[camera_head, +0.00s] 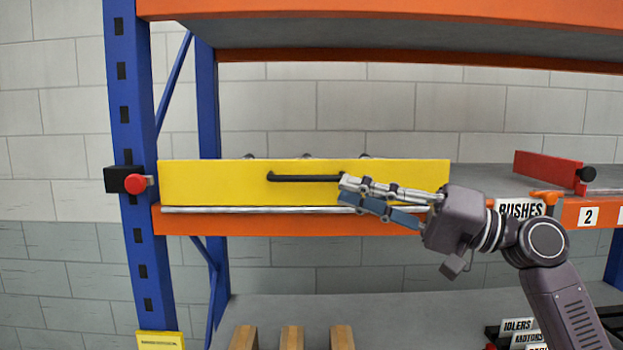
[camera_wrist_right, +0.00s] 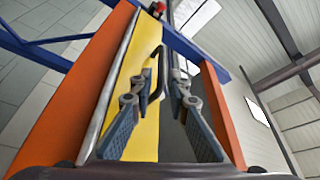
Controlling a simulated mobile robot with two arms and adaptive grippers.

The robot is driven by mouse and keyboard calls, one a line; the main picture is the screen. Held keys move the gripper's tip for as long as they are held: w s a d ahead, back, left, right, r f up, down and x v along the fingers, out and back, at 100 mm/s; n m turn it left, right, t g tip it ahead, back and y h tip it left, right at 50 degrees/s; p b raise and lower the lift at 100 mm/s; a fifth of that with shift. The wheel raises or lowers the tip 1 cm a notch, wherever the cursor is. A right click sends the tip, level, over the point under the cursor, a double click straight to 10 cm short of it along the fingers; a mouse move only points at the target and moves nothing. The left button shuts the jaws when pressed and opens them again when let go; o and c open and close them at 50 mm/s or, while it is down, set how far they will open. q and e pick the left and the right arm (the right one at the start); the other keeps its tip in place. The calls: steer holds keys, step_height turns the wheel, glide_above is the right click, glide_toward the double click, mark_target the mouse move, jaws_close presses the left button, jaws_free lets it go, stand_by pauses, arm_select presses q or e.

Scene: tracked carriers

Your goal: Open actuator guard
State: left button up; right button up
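The yellow actuator guard (camera_head: 220,185) is a long upright panel along the front of the orange shelf beam, standing closed. A black bar handle (camera_head: 300,178) runs along its upper middle. My right gripper (camera_head: 343,190) reaches in from the right, its fingertips at the handle's right end. In the right wrist view the fingers stand apart, with the black handle (camera_wrist_right: 155,75) between them and nearer the left finger. Contact cannot be told. The guard (camera_wrist_right: 142,125) slants through that view. My left gripper is not in view.
A red stop button (camera_head: 136,183) on a black box sits on the blue post at left. A silver rod (camera_head: 250,210) runs below the guard. A red block (camera_head: 547,168) and a "BUSHES" label (camera_head: 520,208) are at right. Wooden pieces (camera_head: 291,338) stand below.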

mark_target(311, 180)
steer(key=shift+w+a+r, duration=0.1)
steer(key=shift+a+r, duration=0.25)
steer(key=shift+r, duration=0.05)
steer(key=p+x, duration=0.4)
steer(key=x, duration=0.2)
steer(key=shift+a, duration=0.1)
steer(key=shift+w+a+f, duration=0.1)
steer(key=shift+w+a, duration=0.1)
steer(key=shift+a, duration=0.15)
steer(key=shift+c, duration=0.3)
jaws_close()
